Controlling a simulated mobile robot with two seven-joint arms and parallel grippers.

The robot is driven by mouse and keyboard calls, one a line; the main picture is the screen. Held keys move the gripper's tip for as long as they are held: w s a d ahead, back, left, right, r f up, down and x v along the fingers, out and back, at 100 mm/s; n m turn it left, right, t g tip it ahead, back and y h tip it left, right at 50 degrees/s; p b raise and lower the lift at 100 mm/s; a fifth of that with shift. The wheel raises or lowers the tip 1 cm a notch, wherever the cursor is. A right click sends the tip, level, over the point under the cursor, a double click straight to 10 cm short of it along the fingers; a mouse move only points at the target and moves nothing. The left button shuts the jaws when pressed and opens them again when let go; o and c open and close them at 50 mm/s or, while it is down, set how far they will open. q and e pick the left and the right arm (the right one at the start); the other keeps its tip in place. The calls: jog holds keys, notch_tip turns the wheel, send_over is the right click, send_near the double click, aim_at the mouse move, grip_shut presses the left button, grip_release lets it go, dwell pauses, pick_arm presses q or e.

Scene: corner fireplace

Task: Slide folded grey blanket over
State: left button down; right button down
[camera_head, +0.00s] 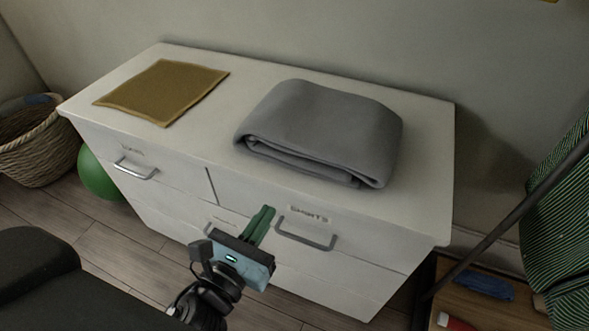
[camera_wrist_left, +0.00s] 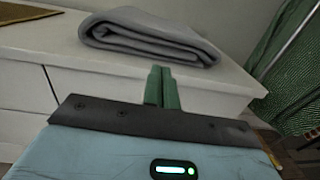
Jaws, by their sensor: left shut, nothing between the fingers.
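The folded grey blanket (camera_head: 325,125) lies flat on the right half of the white dresser top (camera_head: 225,108), its layered fold facing the front edge. A flat mustard-brown mat (camera_head: 165,90) lies on the left half, with a bare strip between the two. My left gripper (camera_head: 264,214) is in front of the dresser, near the top's front edge, apart from the blanket. Its green fingers are shut and empty. In the left wrist view, the fingers (camera_wrist_left: 161,88) point toward the blanket (camera_wrist_left: 150,35), which lies beyond them. My right gripper is not in view.
The dresser drawers have metal handles (camera_head: 307,238) close to my left gripper. A wicker basket (camera_head: 38,140) and a green ball (camera_head: 100,172) are at the left. A striped green cloth (camera_head: 562,225) and a dark pole stand at the right. The dresser top is bare right of the blanket.

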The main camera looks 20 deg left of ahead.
aim_at(301, 160)
pick_arm(q)
jog(key=w, duration=0.7)
jog(key=w+d, duration=0.1)
jog(key=w, duration=0.3)
jog(key=shift+w, duration=0.75)
jog(key=shift+w+d+r+p, duration=0.1)
jog(key=shift+w+p, duration=0.4)
jog(key=w, duration=0.4)
jog(key=w+p, duration=0.1)
jog(key=w, duration=0.4)
jog(key=w+d, duration=0.1)
jog(key=w, duration=0.3)
jog(key=shift+w+d, duration=0.1)
jog(key=shift+w, duration=0.45)
jog(key=shift+s, duration=0.15)
